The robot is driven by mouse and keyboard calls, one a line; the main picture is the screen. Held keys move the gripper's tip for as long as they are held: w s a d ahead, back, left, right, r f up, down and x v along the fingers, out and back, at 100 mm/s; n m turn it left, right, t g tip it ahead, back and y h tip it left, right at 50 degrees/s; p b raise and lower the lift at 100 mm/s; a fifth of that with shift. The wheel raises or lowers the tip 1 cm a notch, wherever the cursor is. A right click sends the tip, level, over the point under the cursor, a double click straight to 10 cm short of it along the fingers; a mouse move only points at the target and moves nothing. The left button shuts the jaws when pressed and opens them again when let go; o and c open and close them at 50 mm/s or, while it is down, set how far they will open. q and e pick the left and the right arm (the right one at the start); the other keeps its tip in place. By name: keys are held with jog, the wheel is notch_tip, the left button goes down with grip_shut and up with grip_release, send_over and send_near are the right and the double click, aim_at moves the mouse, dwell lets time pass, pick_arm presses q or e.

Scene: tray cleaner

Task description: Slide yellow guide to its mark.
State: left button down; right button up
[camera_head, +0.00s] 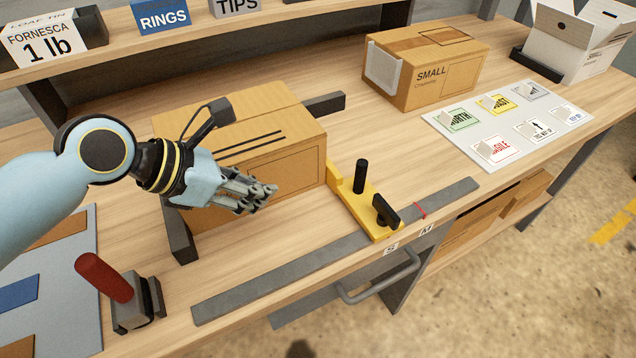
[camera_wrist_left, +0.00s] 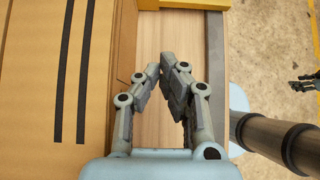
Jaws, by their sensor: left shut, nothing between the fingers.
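The yellow guide (camera_head: 378,225) sits across the grey rail (camera_head: 280,272), with a black upright knob (camera_head: 360,176) and a black clamp lever (camera_head: 385,211). A red mark (camera_head: 420,210) crosses the rail to the right of the guide, with a gap between. My left gripper (camera_head: 272,197) is shut and empty, left of the guide and apart from it, in front of the box. In the left wrist view its fingertips (camera_wrist_left: 168,72) are over bare wood, and the guide's yellow edge (camera_wrist_left: 185,3) shows at the top. Part of my right gripper (camera_wrist_left: 305,82) seems to show at the right edge.
A large carton (camera_head: 295,125) stands against the guide's left side. A red-handled tool (camera_head: 105,279) is at the front left. A small carton (camera_head: 428,75), a label sheet (camera_head: 470,143) and a white box (camera_head: 570,45) are at the back right.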

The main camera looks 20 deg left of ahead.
pick_arm(q)
jog(key=b, duration=0.1)
send_near(326, 204)
jog(key=x, duration=0.4)
jog(key=shift+s+a+f, duration=0.15)
jog(key=shift+f, duration=0.4)
jog(key=shift+w+d+r, duration=0.15)
jog(key=shift+w+d, duration=0.55)
jog(key=shift+w, duration=0.2)
jog(key=shift+w+d, duration=0.35)
jog(key=shift+w, duration=0.1)
jog(key=shift+w+d+r+p, duration=0.25)
jog(key=shift+w+p, duration=0.2)
jog(key=shift+p, duration=0.75)
jog(key=shift+w+d+f, duration=0.1)
jog(key=shift+d+f, duration=0.05)
jog(key=shift+f, duration=0.1)
